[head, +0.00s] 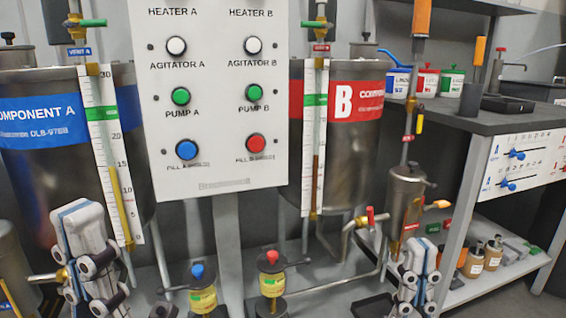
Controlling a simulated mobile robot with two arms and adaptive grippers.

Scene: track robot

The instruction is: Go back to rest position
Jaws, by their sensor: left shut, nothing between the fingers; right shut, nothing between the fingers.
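My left gripper (82,228) stands at the lower left, in front of the tank labelled Component A (45,150). It is white and grey with blue strips, and its fingers are shut with nothing between them. My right gripper (418,258) is at the lower right, below the small metal canister (405,195) and in front of the shelf. It is also shut and empty. Both point upward in the picture and appear apart from the equipment, though the exact gap is hard to tell. The lower parts of both are cut off by the bottom edge.
A white control panel (220,90) with coloured buttons stands between tank A and tank B (345,150). Yellow-bodied fittings with a blue knob (198,272) and a red knob (272,258) sit low in the middle. Pipes run below tank B. A workbench (470,120) with bottles on its lower shelf stands right.

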